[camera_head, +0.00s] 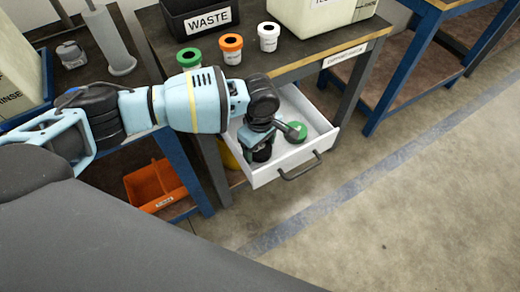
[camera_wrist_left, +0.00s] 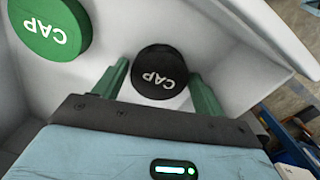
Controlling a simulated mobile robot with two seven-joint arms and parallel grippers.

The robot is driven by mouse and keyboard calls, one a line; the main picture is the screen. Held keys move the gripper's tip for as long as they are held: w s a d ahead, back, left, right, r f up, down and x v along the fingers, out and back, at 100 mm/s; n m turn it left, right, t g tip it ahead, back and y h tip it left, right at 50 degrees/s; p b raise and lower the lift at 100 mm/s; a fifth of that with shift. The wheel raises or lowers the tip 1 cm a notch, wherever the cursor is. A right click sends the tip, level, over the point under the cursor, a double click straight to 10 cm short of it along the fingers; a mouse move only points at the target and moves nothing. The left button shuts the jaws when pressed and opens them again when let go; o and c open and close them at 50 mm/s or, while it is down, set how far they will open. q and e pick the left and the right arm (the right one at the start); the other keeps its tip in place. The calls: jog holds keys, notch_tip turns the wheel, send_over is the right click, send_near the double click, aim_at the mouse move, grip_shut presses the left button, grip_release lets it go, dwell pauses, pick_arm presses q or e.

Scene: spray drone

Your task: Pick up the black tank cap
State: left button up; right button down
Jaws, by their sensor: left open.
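The black tank cap (camera_wrist_left: 161,76), a round disc marked CAP, lies in the white drawer (camera_wrist_left: 245,42). In the left wrist view my left gripper (camera_wrist_left: 158,68) is open, with one green finger on each side of the cap. It does not look closed on the cap; whether the fingers touch it I cannot tell. In the head view my left gripper (camera_head: 260,140) reaches down into the open drawer (camera_head: 318,150), and a dark round shape, likely the cap, shows just below it. My right gripper is not in view.
A green cap (camera_wrist_left: 48,25) lies in the drawer beside the black one; it also shows in the head view (camera_head: 297,131). The drawer walls are close around the gripper. A waste bin (camera_head: 208,18) and green, orange and white containers stand on the table above. An orange bin (camera_head: 155,186) sits below.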

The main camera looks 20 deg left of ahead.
aim_at(260, 149)
pick_arm(q)
jog(key=c, duration=0.7)
jog(key=shift+c, duration=0.2)
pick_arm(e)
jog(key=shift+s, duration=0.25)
pick_arm(q)
jog(key=shift+r, duration=0.1)
